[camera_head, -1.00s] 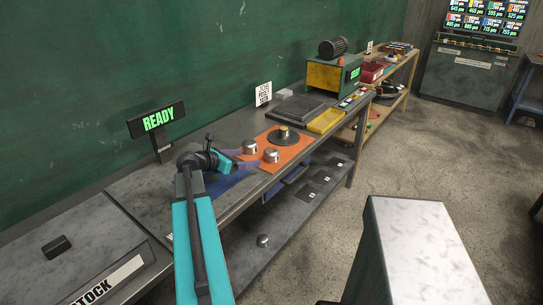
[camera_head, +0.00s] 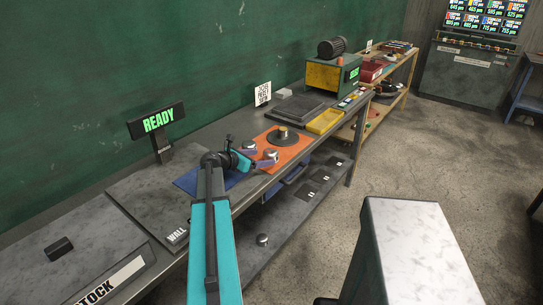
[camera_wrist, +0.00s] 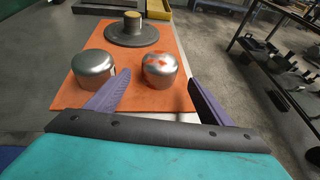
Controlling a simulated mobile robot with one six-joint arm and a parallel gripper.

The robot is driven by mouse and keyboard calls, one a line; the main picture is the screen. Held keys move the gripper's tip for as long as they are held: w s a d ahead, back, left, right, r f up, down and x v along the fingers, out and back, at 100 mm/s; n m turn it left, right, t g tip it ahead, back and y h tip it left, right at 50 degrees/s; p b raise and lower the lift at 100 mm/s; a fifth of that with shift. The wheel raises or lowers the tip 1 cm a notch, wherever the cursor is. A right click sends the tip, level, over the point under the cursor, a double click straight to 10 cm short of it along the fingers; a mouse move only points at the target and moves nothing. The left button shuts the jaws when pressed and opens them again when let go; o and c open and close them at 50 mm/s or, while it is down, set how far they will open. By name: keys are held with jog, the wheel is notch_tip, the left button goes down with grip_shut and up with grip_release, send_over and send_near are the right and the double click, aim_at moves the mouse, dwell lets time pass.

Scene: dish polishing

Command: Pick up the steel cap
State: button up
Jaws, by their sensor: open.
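Two steel caps sit on an orange mat (camera_wrist: 130,97). In the wrist view the right cap (camera_wrist: 160,68), with reddish reflections, lies just ahead of and between the finger tips. The left cap (camera_wrist: 92,68) is outside the left finger, close to it. My gripper (camera_wrist: 159,78) is open and empty, with its two purple fingers spread. In the head view my gripper (camera_head: 266,157) reaches over the near side of the orange mat (camera_head: 293,155), and its fingers partly cover the right cap (camera_head: 270,154). The left cap (camera_head: 248,145) shows just behind.
A dark round disc with a brass-coloured knob (camera_head: 283,137) stands on the mat beyond the caps. A yellow tray (camera_head: 325,121) and dark slab (camera_head: 297,108) lie farther along the bench. A blue mat (camera_head: 205,180) lies nearer. Another small metal piece (camera_head: 262,240) is on the lower shelf.

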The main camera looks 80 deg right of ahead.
aim_at(265, 156)
jog(key=shift+d, duration=0.1)
jog(key=shift+p+x, duration=0.9)
jog(key=shift+x, duration=1.1)
jog(key=shift+s+d+f, duration=0.2)
jog(key=shift+s+d, duration=0.05)
jog(key=shift+d, duration=0.2)
jog(key=shift+c, duration=0.3)
jog(key=c, duration=1.3)
jog(key=shift+r, duration=0.1)
